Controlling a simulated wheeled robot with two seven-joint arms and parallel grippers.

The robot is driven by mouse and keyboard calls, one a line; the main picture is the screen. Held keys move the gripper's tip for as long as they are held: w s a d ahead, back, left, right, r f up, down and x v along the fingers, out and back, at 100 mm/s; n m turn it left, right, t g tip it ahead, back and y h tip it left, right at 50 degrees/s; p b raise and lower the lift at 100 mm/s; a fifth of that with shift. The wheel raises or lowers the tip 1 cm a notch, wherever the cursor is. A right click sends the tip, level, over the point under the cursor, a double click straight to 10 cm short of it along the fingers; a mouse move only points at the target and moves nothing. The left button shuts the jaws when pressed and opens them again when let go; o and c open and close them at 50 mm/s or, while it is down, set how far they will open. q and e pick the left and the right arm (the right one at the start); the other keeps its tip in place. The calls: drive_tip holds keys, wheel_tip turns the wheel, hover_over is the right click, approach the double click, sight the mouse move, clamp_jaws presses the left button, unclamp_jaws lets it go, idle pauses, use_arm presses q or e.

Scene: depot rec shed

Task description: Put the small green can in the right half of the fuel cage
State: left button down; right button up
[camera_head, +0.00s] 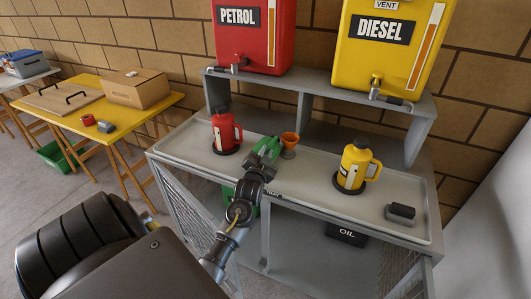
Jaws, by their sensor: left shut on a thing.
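The fuel cage (265,237) is the space under the grey bench, with mesh sides and a middle post between its halves. My left gripper (266,153) is over the bench top, shut on a small green can (269,147), much of which the gripper hides. More green (227,190) shows lower down behind my wrist, near the cage's left half; I cannot tell what it belongs to. The right half holds a black box marked OIL (347,234) near the back and has bare floor in front. My right gripper is not in view.
On the bench top (312,182) stand a red jug (224,131), an orange funnel (289,142), a yellow jug (354,166) and a dark block (401,212). Petrol (262,35) and diesel (385,60) tanks stand behind. A yellow table (80,110) is at the left.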

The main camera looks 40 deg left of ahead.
use_arm(q)
drive_tip(key=shift+r, duration=0.1)
drive_tip(key=c, duration=1.9)
unclamp_jaws()
drive_tip(key=shift+f, duration=0.2)
drive_tip(key=o, duration=0.5)
drive_tip(key=shift+r, duration=0.1)
drive_tip(key=shift+s+d, duration=0.1)
